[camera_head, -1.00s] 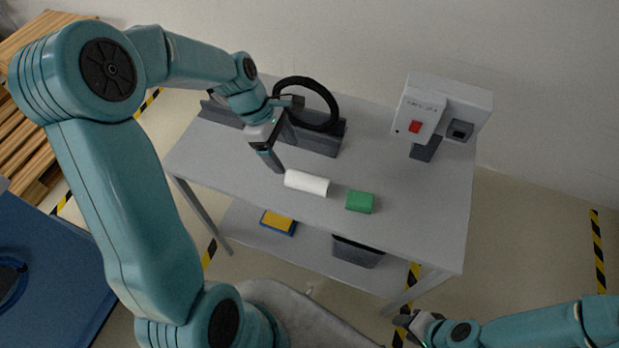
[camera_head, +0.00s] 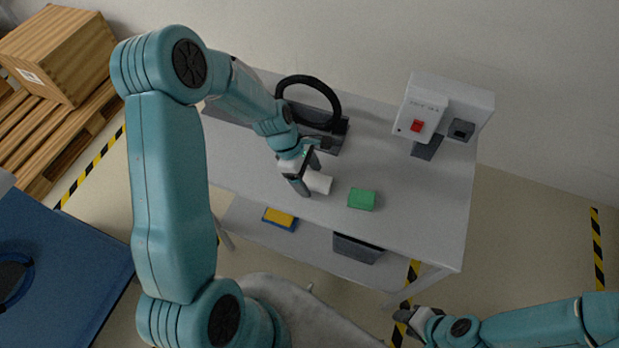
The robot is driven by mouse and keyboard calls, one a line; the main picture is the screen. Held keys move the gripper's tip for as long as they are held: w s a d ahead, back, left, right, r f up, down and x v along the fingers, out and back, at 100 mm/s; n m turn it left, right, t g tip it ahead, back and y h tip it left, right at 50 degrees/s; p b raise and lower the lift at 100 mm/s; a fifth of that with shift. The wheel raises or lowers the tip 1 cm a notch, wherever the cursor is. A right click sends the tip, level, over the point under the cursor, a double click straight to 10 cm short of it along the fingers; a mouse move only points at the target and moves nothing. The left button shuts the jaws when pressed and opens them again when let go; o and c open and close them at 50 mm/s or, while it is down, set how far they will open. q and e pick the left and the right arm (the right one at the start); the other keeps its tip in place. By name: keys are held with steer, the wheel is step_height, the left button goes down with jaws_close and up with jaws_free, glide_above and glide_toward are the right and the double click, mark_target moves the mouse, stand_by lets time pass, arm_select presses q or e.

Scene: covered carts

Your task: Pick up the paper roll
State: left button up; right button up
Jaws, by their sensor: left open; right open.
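The white paper roll (camera_head: 319,182) lies on its side on the grey table (camera_head: 420,220), left of a green block (camera_head: 361,199). My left gripper (camera_head: 309,180) is open and right at the roll, with its fingers over the roll's left part and hiding it. I cannot tell whether the fingers touch the roll. My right gripper (camera_head: 405,318) is open and empty at the bottom, in front of the table and well away from the roll.
A black ring (camera_head: 334,101) stands in a dark grey holder behind the roll. A white machine with a red button (camera_head: 417,126) stands at the back right. The lower shelf holds a yellow-and-blue item (camera_head: 280,218) and a dark bin (camera_head: 357,248).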

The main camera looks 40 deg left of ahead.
arm_select(q)
steer(key=shift+w+f, duration=0.15)
steer(key=shift+f, duration=0.2)
stand_by(0.3)
steer(key=c, duration=1.2)
